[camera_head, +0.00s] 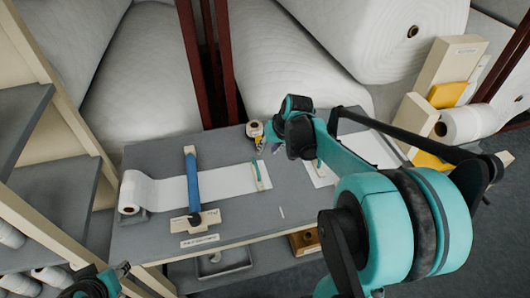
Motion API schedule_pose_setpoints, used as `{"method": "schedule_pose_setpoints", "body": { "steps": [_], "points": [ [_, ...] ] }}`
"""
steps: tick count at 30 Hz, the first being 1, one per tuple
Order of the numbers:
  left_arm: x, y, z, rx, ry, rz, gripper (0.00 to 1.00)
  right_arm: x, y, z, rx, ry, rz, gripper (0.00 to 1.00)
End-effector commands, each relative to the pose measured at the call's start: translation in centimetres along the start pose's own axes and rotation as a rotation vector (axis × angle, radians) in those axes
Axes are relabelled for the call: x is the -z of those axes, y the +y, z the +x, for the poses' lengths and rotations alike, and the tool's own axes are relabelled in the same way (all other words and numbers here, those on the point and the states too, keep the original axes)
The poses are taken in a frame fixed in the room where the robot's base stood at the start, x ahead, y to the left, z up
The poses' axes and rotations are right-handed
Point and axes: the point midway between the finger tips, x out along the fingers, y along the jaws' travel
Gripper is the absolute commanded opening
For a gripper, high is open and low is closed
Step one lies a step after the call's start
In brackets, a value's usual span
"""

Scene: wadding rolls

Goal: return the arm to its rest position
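My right arm comes in from the lower right, and its large teal and black links cover the right part of the grey table (150,240). Its wrist is over the table's back edge. My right gripper (262,143) points left and down beside a small pale roll (254,128); its fingers are too small and partly hidden to tell open from shut. My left gripper (121,269) shows only in part at the bottom left, low in front of the table; its fingers cannot be made out.
A white wadding roll (130,196) lies partly unrolled under a blue bar (193,185). A green-handled tool (258,176) lies on the sheet. Shelves (50,190) stand left, large wadding rolls (285,70) behind. A grey tray (222,264) sits below the tabletop.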

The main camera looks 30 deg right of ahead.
Motion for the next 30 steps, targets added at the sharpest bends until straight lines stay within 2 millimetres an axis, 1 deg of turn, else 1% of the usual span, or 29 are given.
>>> {"method": "schedule_pose_setpoints", "body": {
  "steps": [3,16,20,23,26,27,29,30],
  "points": [
    [0.0,0.0,0.0,0.000,0.000,0.000,0.40,0.0,0.0,-0.2,0.000,0.000,0.000,0.33],
    [0.0,0.0,0.0,0.000,0.000,0.000,0.40,0.0,0.0,-0.2,0.000,0.000,0.000,0.33],
    [-0.2,0.0,0.3,0.000,0.000,0.000,0.40,-0.9,-1.0,-0.5,-0.003,0.005,-0.016,0.33],
    [-0.7,0.0,0.9,0.000,0.000,0.000,0.40,-3.1,-2.9,-1.2,-0.013,0.021,-0.054,0.33],
    [-1.3,0.0,1.8,0.000,0.000,0.000,0.40,-6.5,-5.3,-2.0,-0.024,0.047,-0.109,0.33],
    [-1.5,0.0,2.1,0.000,0.000,0.000,0.40,-8.1,-6.2,-2.2,-0.028,0.060,-0.134,0.33],
    [-1.9,0.0,2.6,0.000,0.000,0.000,0.40,-10.4,-7.3,-2.5,-0.033,0.081,-0.170,0.33],
    [-2.1,0.0,2.9,0.000,0.000,0.000,0.40,-11.9,-7.9,-2.6,-0.036,0.095,-0.195,0.33]
  ]
}}
